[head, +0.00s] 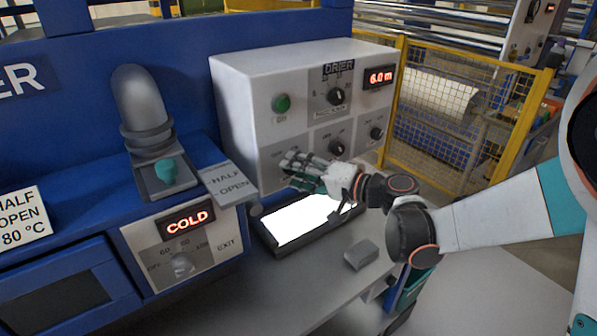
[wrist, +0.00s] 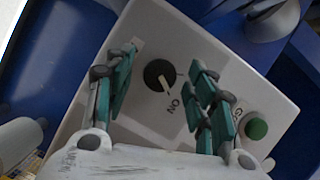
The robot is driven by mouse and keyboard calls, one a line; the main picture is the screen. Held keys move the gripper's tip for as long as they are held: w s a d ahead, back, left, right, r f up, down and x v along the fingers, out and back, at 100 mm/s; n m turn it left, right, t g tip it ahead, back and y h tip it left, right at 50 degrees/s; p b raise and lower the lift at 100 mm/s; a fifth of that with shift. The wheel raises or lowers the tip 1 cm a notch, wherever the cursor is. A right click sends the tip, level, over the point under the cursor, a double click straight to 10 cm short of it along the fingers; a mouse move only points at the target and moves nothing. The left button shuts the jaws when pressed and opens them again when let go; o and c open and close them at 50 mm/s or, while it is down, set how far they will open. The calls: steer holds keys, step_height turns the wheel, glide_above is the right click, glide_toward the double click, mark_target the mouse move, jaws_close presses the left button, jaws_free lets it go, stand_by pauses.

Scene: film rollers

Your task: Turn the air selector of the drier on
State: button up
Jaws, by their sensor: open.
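The drier's control box (head: 232,120) is light grey, with a green button, several dark knobs and a red 6.0 m display. My gripper (head: 302,165) is in front of its lower left panel and hides the knob there. In the wrist view a black selector knob (wrist: 158,75) with a pale pointer shows between the spread fingers of my gripper (wrist: 158,85). The pointer appears turned towards the ON label (wrist: 173,104). The fingers are open on both sides of the knob; whether they touch the panel I cannot tell. The right fingers cover part of the panel.
The green button (wrist: 256,128) is close to the right fingers. Below the box is a lit white panel (head: 300,220); a grey block (head: 361,254) lies on the bench. A grey pipe (head: 140,105) stands on the left. A yellow fence (head: 405,110) is to the right.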

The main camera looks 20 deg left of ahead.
steer(key=v, duration=1.2)
